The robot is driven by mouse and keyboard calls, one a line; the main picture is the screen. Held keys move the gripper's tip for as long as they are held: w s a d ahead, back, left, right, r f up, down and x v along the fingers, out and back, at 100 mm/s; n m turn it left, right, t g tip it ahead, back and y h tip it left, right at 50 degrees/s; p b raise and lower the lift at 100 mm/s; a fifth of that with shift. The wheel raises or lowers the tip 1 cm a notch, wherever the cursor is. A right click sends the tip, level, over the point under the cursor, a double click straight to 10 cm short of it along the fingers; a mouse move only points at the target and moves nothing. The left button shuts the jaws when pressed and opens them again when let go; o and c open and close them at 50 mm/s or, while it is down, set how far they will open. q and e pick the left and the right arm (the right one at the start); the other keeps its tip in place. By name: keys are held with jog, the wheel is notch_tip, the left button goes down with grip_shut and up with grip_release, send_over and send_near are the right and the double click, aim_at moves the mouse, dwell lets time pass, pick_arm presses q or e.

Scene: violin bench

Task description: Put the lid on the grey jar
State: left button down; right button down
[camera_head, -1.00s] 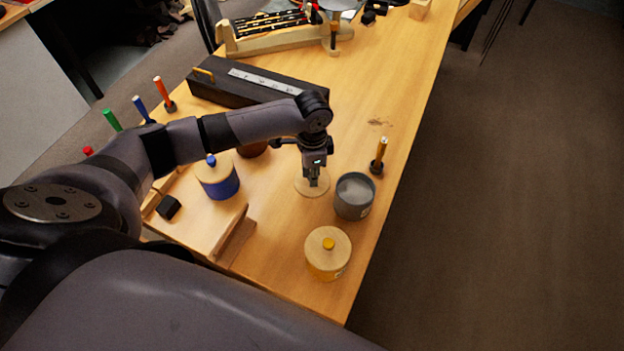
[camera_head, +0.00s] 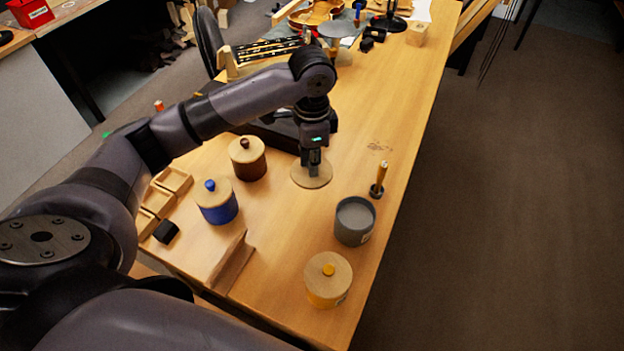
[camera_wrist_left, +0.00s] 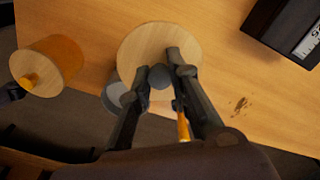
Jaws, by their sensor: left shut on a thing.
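The grey jar (camera_head: 355,222) stands open on the bench, with no lid on it. The round wooden lid (camera_head: 312,176) with a grey knob is held by my left gripper (camera_head: 314,164), left of and beyond the jar in the head view. In the left wrist view the fingers (camera_wrist_left: 160,76) are shut on the knob of the lid (camera_wrist_left: 150,42). The lid looks raised off the bench and is roughly level. It partly covers the grey jar (camera_wrist_left: 114,97) in that view.
A yellow lidded jar (camera_head: 328,281) stands in front of the grey jar. Blue (camera_head: 216,204) and brown (camera_head: 247,160) lidded jars stand to the left. A dark box (camera_head: 272,133) lies behind the arm.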

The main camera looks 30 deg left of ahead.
pick_arm(q)
notch_tip(320, 180, up, 5)
jog(key=shift+f, duration=0.1)
jog(key=shift+d+r, duration=0.15)
jog(key=shift+r, duration=0.15)
jog(key=d+m+p, duration=0.4)
jog(key=shift+w+d+f+p, duration=0.1)
jog(key=shift+w+f+p, duration=0.1)
jog(key=shift+p, duration=0.1)
jog(key=shift+s+d+f+m, duration=0.3)
jog(key=shift+d+f+m, duration=1)
jog(key=shift+f, duration=0.4)
jog(key=shift+s+d+f+m, duration=0.25)
jog(key=shift+d+f+m, duration=1.05)
jog(key=shift+f, duration=0.45)
jog(key=shift+s+d+f+m, duration=0.3)
jog(key=shift+d+f+m, duration=1)
jog(key=shift+f, duration=0.4)
jog(key=shift+a+p, duration=0.1)
jog(key=shift+p, duration=0.65)
jog(key=shift+f+p, duration=0.15)
jog(key=shift+p, duration=0.25)
